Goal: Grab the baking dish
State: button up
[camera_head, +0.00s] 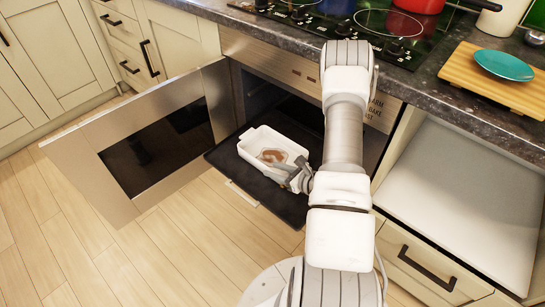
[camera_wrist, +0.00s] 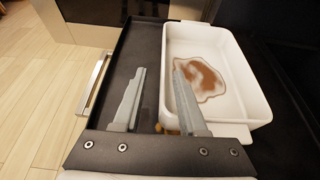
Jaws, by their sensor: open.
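The white baking dish (camera_head: 265,150) with a brown stain inside sits on a dark pulled-out oven tray (camera_head: 221,157). In the wrist view the dish (camera_wrist: 240,75) is at the right and the tray (camera_wrist: 140,50) lies under and left of it. My gripper (camera_head: 291,176) is at the dish's near right corner in the head view. In the wrist view my gripper's fingers (camera_wrist: 158,72) are apart, one left of the dish's side wall and one over its inside, with the wall's near part between them. Whether they touch it I cannot tell.
The oven door (camera_head: 150,145) stands swung open to the left. A dark counter (camera_head: 440,75) with a hob, a red pot (camera_head: 418,5) and a board (camera_head: 490,80) with a teal plate (camera_head: 504,65) is above. Wooden floor (camera_head: 170,240) is clear in front.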

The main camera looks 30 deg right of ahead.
aim_at(266, 166)
jog(key=x, duration=0.1)
jog(key=b+x, duration=0.1)
jog(key=x, duration=0.1)
jog(key=b+x, duration=0.1)
jog(key=x, duration=0.1)
jog(key=shift+w+d+f, duration=0.15)
jog(key=shift+d+f, duration=0.1)
grip_shut()
dwell(1.1)
jog(key=shift+r, duration=0.1)
